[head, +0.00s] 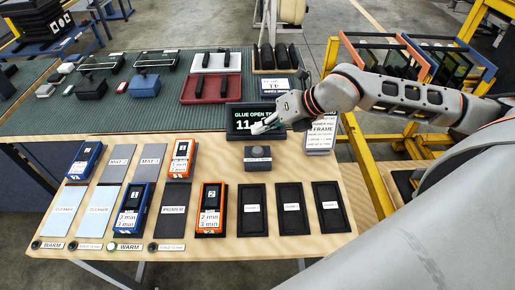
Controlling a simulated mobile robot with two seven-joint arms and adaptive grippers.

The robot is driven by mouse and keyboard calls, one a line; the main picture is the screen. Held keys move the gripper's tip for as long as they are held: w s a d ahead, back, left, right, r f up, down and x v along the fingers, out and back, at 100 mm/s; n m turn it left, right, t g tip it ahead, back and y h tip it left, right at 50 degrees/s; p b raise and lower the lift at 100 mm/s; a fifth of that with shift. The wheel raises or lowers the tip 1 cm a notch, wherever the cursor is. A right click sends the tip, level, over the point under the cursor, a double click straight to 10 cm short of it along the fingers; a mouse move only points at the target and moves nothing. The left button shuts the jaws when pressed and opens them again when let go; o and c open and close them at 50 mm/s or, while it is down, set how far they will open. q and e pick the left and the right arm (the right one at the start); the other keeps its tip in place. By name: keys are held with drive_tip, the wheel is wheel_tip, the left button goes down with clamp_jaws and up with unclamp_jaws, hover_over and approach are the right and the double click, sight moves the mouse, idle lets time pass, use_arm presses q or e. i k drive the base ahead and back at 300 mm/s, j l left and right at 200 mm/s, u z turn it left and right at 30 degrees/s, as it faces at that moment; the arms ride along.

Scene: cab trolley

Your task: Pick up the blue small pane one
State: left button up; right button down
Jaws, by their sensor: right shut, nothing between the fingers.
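My right gripper (266,125) is shut and empty, in front of the dark timer screen (240,112) above the wooden table. Its arm comes in from the right. My left gripper is not in view. I cannot tell which is blue small pane one; part of the racks is hidden by my right arm. The gripper is well to the left of the racks and apart from the panes.
The wooden table (300,240) holds blue boxes (132,208), orange boxes (210,208), grey pads and black trays (290,208). A grey block with a knob (257,157) stands below the screen. A yellow frame (365,165) stands at the right. A green-topped bench (140,118) with handled tools lies behind.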

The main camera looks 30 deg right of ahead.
sight(129, 217)
drive_tip(key=k, duration=1)
